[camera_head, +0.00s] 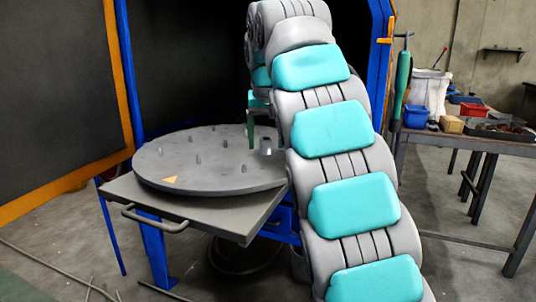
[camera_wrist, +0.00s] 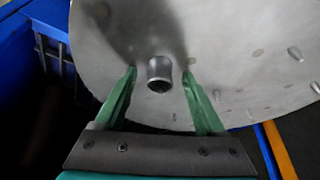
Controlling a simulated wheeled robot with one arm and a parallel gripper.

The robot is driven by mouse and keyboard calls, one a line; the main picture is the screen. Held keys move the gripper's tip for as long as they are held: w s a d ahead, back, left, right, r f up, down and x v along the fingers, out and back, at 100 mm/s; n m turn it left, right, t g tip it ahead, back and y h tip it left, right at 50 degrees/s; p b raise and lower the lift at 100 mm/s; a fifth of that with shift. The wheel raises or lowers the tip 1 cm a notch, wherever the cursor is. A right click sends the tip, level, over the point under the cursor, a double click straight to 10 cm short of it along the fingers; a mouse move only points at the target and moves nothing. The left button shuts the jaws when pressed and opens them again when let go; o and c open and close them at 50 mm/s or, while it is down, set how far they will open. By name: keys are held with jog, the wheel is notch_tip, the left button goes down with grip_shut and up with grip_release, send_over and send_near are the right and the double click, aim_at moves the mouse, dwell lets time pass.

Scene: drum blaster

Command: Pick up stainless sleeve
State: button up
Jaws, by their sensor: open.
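The stainless sleeve (camera_wrist: 159,72) is a short grey metal tube with an open dark end. In the wrist view it stands on the round grey turntable (camera_wrist: 225,50), between the green fingertips of my gripper (camera_wrist: 160,75). The fingers are apart, with a gap on each side of the sleeve, and hold nothing. In the head view the sleeve (camera_head: 266,146) is near the right part of the turntable (camera_head: 160,160). One green finger of my gripper (camera_head: 251,132) shows just left of it; my arm hides much of the rest.
Several small pegs (camera_head: 197,160) stick up from the turntable. A grey shelf with a handle (camera_head: 155,222) juts out in front. The blue and orange cabinet frame (camera_head: 122,70) stands around it. At right, a bench (camera_head: 450,138) holds a blue bin (camera_head: 415,116) and other items.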

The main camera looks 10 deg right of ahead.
jog(key=shift+w+f, duration=0.1)
jog(key=shift+f, duration=0.15)
grip_shut()
dwell(0.4)
